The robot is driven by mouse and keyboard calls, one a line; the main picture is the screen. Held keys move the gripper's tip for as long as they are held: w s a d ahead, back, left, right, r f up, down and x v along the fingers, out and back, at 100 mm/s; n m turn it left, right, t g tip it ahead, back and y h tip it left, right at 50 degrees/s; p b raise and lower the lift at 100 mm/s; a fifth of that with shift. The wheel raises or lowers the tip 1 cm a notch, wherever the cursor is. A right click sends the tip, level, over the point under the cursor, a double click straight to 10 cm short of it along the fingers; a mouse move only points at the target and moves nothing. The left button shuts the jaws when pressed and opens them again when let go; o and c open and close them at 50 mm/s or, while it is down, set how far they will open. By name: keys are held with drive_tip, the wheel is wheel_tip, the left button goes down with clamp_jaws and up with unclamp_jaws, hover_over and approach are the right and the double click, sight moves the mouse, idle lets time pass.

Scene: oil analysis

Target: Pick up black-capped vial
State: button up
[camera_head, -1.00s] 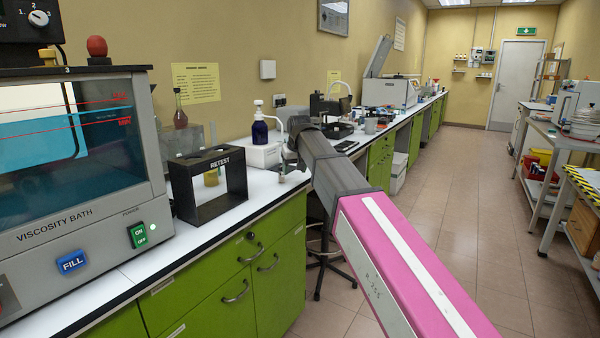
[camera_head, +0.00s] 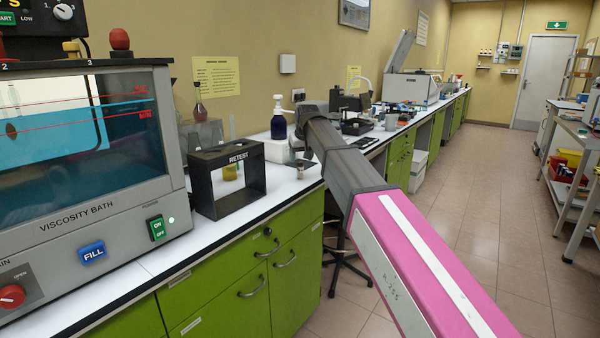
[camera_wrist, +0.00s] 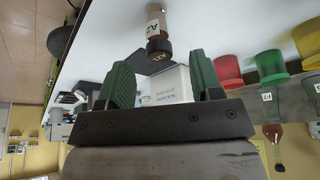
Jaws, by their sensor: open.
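A vial with a black cap (camera_wrist: 158,47) stands out in the wrist view at the top middle. The cap lies between or just beyond the fingertips; I see no contact with either finger. In the head view my gripper is small and mostly hidden behind my forearm, above the near counter. A small object under it (camera_head: 299,171) may be the vial, too small to tell.
A black RETEST frame (camera_head: 228,182) stands left of my gripper on the white counter, beside the viscosity bath (camera_head: 80,215). A dark blue bottle (camera_head: 278,124) and a white box (camera_wrist: 172,84) are close by. Red (camera_wrist: 228,66), yellow and green cups are at the wrist view's right.

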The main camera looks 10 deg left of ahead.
sight(300, 162)
drive_tip(key=x, duration=0.4)
drive_tip(key=shift+w+f, duration=0.15)
drive_tip(key=shift+f, duration=0.15)
drive_tip(key=c, duration=1)
drive_tip(key=shift+r, duration=0.1)
